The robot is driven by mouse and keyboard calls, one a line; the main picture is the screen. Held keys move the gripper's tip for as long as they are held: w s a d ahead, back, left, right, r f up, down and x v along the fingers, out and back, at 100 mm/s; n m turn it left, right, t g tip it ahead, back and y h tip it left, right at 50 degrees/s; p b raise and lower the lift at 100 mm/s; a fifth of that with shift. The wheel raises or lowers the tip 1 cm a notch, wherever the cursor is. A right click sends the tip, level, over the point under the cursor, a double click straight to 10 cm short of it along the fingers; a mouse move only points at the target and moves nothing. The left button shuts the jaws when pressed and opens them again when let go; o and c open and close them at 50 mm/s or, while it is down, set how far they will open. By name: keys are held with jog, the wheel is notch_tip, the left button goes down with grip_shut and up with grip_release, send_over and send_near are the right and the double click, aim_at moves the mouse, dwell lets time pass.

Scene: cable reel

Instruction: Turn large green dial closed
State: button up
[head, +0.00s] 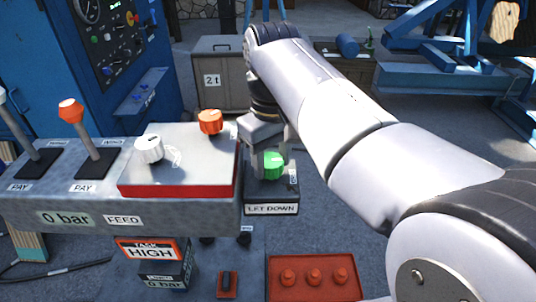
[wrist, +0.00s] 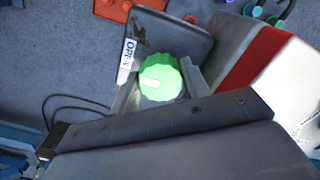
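The large green dial (head: 273,166) sits on a dark box at the right end of the control panel, above a "LET DOWN" label (head: 271,209). It also shows in the wrist view (wrist: 160,78), with a white pointer mark on its left part. An "OPEN" label (wrist: 128,54) lies to its upper left there. My gripper (head: 271,160) reaches down over the dial. In the wrist view its two fingers (wrist: 160,85) flank the dial closely, left and right, and appear shut on it. The exact contact is partly hidden.
A red-edged white panel (head: 185,165) with a white knob (head: 148,149) and an orange knob (head: 210,122) stands close left of the dial. Levers (head: 71,111) rise farther left. A red box (head: 313,277) with several buttons lies below. Bare floor (head: 340,220) is to the right.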

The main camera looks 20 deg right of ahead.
jog(key=shift+a, duration=0.15)
jog(key=shift+c, duration=0.9)
jog(key=shift+n, duration=0.4)
jog(key=n+p, duration=0.2)
jog(key=shift+r+n, duration=0.1)
jog(key=shift+n, duration=0.2)
jog(key=shift+o, duration=0.2)
jog(key=n+p, duration=0.2)
jog(key=n, duration=0.3)
jog(key=shift+a+n, duration=0.1)
jog(key=shift+n, duration=0.2)
jog(key=n, duration=0.1)
jog(key=n+p, duration=0.1)
jog(key=n, duration=0.1)
jog(key=shift+a+n, duration=0.3)
jog(key=shift+a, duration=0.05)
jog(key=n+p, duration=0.1)
jog(key=n, duration=0.4)
jog(key=shift+d, duration=0.15)
jog(key=shift+c, duration=0.3)
jog(key=shift+n+p, duration=0.3)
